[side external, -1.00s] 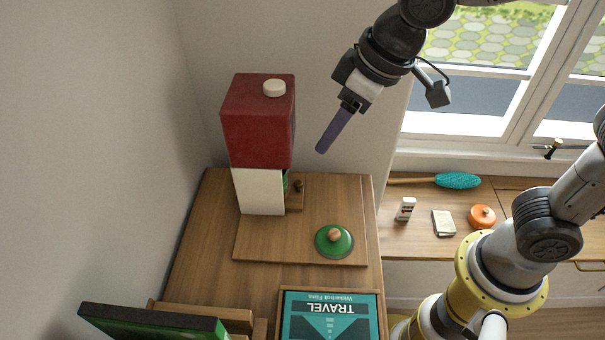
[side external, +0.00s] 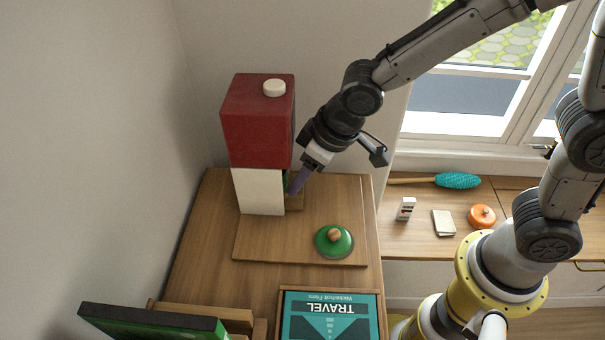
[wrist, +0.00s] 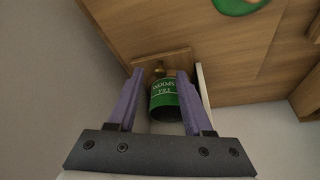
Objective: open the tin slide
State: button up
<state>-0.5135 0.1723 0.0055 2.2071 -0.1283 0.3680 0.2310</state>
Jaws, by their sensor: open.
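A tall cabinet with a red upper box (side external: 258,120) and a white lower part (side external: 258,192) stands on a wooden board. A small wooden slide piece (side external: 296,203) sticks out at its right foot. In the wrist view, the wooden piece (wrist: 172,58) carries a small brass-coloured knob (wrist: 158,70). A green tin with pale lettering (wrist: 166,98) shows close to it. My gripper (side external: 291,191) is low beside the cabinet's open side. In the wrist view, my gripper (wrist: 162,72) is open, its purple fingers apart on either side of the knob and tin. Contact is unclear.
A green round lid with a wooden knob (side external: 334,241) lies on the board (side external: 285,250). A teal brush (side external: 457,181), an orange pot (side external: 482,216) and small boxes lie on the right counter. Walls stand close behind and left.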

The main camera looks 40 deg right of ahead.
jog(key=shift+f, duration=0.1)
grip_shut()
dwell(1.4)
